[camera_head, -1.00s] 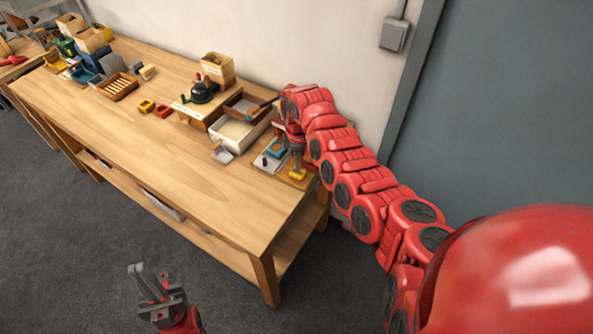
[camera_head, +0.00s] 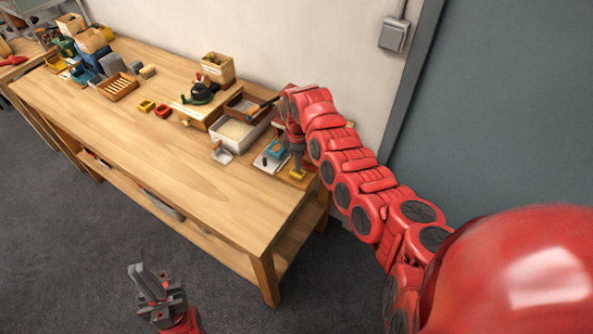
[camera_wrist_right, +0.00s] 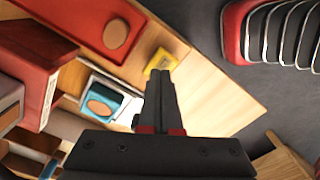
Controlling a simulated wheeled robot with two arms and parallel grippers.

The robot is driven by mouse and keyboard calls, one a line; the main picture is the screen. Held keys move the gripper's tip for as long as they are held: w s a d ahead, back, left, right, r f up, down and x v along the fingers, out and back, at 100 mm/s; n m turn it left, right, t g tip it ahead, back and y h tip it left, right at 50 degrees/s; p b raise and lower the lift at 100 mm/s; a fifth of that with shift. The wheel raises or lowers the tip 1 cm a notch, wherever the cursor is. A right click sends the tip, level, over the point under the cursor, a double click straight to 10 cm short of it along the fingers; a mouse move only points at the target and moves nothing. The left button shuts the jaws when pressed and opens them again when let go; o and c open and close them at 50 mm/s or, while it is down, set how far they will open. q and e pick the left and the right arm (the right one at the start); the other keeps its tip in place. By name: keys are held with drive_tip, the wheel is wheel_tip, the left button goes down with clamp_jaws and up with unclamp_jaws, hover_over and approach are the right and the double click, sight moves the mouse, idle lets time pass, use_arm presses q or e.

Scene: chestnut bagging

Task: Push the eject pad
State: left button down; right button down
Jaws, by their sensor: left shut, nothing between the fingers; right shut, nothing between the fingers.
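A small yellow pad (camera_head: 298,175), probably the eject pad, sits on a wooden board near the right end of the workbench. It also shows in the right wrist view (camera_wrist_right: 161,59). My right gripper (camera_head: 297,167) is shut and empty, pointing down at the yellow pad. In the right wrist view its fingertips (camera_wrist_right: 160,72) lie right at the pad's near edge; I cannot tell whether they touch it. My left gripper (camera_head: 136,268) is shut and empty, low over the floor in front of the bench, far from the pad.
A blue-topped device (camera_head: 275,149) on a light plate stands just left of the pad. A white tray (camera_head: 232,143) and a brown wooden tray (camera_head: 118,87) stand further left. A red box (camera_wrist_right: 30,75) is close in the right wrist view. The bench's front half is clear.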

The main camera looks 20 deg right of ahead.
drive_tip(key=shift+f, duration=0.15)
drive_tip(key=shift+f+b, duration=0.8)
drive_tip(key=shift+f, duration=0.4)
drive_tip(key=shift+r+p, duration=0.45)
drive_tip(key=shift+r, duration=0.1)
wheel_tip(320, 180, up, 7)
drive_tip(key=p, duration=0.4)
